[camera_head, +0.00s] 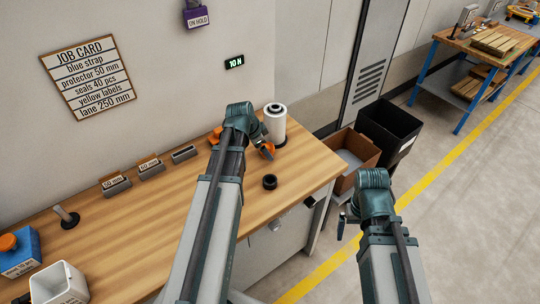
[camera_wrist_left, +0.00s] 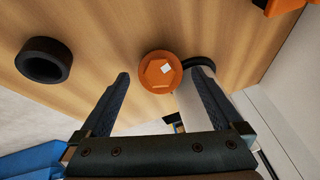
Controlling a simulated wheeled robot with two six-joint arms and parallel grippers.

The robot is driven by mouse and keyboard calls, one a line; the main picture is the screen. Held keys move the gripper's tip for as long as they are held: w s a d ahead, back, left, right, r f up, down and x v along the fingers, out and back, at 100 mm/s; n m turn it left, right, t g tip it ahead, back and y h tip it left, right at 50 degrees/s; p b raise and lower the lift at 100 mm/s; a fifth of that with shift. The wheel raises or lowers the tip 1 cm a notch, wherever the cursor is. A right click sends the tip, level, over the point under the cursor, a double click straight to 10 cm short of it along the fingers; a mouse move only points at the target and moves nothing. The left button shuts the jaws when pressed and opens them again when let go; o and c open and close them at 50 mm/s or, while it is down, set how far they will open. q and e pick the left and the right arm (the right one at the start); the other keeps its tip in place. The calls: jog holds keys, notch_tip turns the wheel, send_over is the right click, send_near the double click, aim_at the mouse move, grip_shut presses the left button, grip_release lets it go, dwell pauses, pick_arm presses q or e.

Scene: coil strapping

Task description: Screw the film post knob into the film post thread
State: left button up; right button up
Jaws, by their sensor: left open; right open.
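The orange film post knob (camera_wrist_left: 160,72), six-sided with a small white square on it, shows in the left wrist view between and beyond my open fingers. I cannot tell whether the fingers touch it. In the head view an orange part (camera_head: 268,148) shows at my left gripper (camera_head: 264,146), beside the white film roll (camera_head: 273,127). The roll stands upright on the table with a dark core at its top; I cannot make out the post thread. My right gripper (camera_head: 342,227) is open and empty, off the table's right edge.
A black ring (camera_head: 270,182) lies on the wooden table (camera_head: 150,215); it also shows in the left wrist view (camera_wrist_left: 43,61). Another orange item (camera_head: 215,135) is partly behind my left arm. A cardboard box (camera_head: 349,158) and black bin (camera_head: 389,130) stand right of the table.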

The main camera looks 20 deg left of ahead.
pick_arm(q)
jog(key=shift+b+x, duration=0.5)
jog(key=shift+x, duration=0.55)
jog(key=shift+r, duration=0.15)
pick_arm(e)
jog(key=shift+f, duration=0.8)
pick_arm(q)
jog(key=shift+s, duration=0.1)
jog(key=shift+c, duration=0.3)
